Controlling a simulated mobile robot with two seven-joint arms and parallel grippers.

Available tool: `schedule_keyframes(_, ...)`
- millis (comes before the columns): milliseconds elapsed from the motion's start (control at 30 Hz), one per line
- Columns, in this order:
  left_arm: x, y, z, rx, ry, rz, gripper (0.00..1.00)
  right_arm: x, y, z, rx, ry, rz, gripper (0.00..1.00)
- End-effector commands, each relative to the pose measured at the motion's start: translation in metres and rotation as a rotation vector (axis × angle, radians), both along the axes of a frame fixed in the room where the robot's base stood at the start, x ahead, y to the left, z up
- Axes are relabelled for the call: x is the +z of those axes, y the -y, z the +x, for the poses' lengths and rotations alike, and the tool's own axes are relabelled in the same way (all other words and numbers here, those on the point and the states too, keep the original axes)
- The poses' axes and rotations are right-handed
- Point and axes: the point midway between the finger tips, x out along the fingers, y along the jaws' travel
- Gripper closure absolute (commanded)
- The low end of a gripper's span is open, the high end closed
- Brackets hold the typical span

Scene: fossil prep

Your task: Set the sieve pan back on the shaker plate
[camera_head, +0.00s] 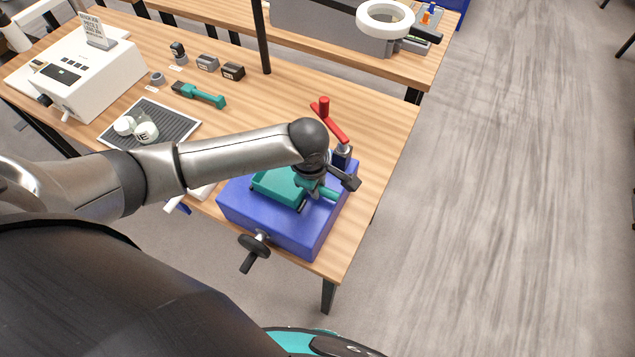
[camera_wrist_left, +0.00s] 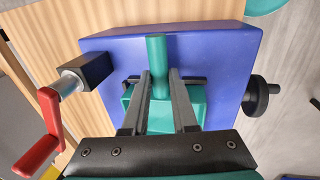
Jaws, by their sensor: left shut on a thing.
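The sieve pan (camera_head: 276,187) is a teal tray with a stubby round handle, at the top of a blue shaker box (camera_head: 317,228). The pan also shows in the left wrist view (camera_wrist_left: 190,104). My left gripper (camera_head: 316,188) is shut on the pan's handle, one finger on each side of it, as the left wrist view (camera_wrist_left: 159,74) shows. Black clips show beside the pan on the box's top. The shaker plate is mostly hidden under pan and gripper, and I cannot tell whether the pan rests fully on it. My right gripper is out of view.
A red lever (camera_head: 325,120) on a post stands at the box's back corner. A black crank knob (camera_head: 252,245) sticks out of its front. A white machine (camera_head: 92,80), a dark mat (camera_head: 165,124) and a teal tool (camera_head: 200,95) lie left. Bare wood lies behind the box.

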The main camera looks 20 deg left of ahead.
Motion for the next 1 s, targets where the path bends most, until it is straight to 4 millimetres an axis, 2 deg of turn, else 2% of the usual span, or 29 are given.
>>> schedule_keyframes(67,0.000,0.000,0.000,0.000,-0.001,0.000,1.00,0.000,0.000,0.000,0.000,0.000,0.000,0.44)
schedule_keyframes(100,0.000,0.000,0.000,0.000,-0.001,0.000,0.70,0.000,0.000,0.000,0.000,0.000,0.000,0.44)
schedule_keyframes(367,0.000,0.000,0.000,0.000,-0.001,0.000,0.40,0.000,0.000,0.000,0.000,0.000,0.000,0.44)
schedule_keyframes(667,0.003,0.000,0.000,0.000,-0.001,-0.001,0.39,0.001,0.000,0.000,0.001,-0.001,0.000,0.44)
schedule_keyframes(833,0.027,0.000,-0.001,0.000,0.000,-0.001,0.39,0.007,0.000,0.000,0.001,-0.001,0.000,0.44)
schedule_keyframes(1000,0.051,0.000,0.000,0.000,0.002,-0.001,0.39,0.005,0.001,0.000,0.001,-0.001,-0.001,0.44)
